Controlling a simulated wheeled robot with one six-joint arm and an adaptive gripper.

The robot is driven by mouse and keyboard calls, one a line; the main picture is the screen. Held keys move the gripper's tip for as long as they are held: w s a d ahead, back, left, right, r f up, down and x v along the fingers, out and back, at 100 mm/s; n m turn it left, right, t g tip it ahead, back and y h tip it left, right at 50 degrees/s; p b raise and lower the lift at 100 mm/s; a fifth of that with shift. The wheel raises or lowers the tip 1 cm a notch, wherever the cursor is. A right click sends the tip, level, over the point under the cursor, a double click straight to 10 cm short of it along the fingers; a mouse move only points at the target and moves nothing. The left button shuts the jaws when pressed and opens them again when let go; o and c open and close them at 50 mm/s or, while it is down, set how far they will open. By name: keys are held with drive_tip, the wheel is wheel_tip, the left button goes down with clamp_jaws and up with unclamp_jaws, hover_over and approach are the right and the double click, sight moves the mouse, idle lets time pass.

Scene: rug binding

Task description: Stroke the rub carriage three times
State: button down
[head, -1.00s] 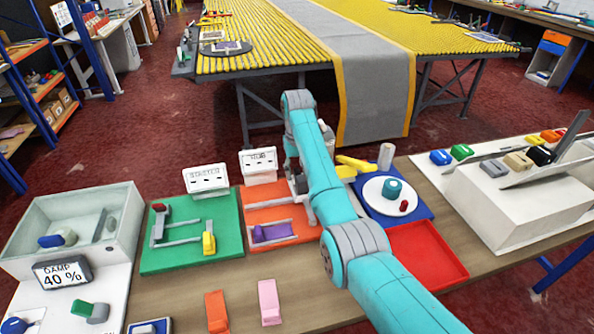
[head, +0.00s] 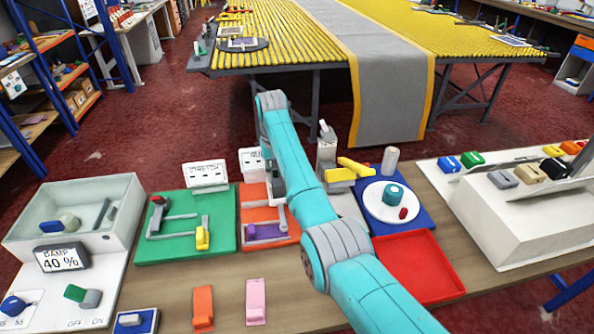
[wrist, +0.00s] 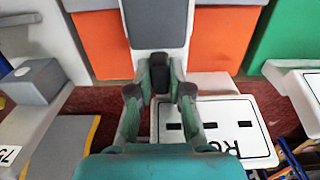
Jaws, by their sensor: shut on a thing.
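The orange rub board (head: 256,194) stands on the bench, with its label sign (head: 251,160) behind it. A grey-framed part with a purple piece (head: 265,231) lies at the board's near end. In the wrist view, my gripper (wrist: 159,90) has both fingers closed on a dark upright handle (wrist: 158,73). The handle stands at the end of a grey plate (wrist: 157,22), which looks like the rub carriage, over the orange board (wrist: 103,42). In the head view my arm covers most of the carriage and the fingertips.
A green board (head: 187,243) with its own sign lies left of the orange one. A grey fixture with a yellow lever (head: 354,168), a blue board with a white disc (head: 372,206) and a red tray (head: 420,262) are on the right. Orange and pink blocks (head: 256,300) lie in front.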

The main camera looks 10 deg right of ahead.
drive_tip(key=a, duration=0.7)
drive_tip(key=shift+r, duration=0.1)
drive_tip(key=c, duration=1.1)
unclamp_jaws()
drive_tip(key=shift+a, duration=0.1)
wheel_tip(320, 180, up, 12)
drive_tip(key=shift+f, duration=0.1)
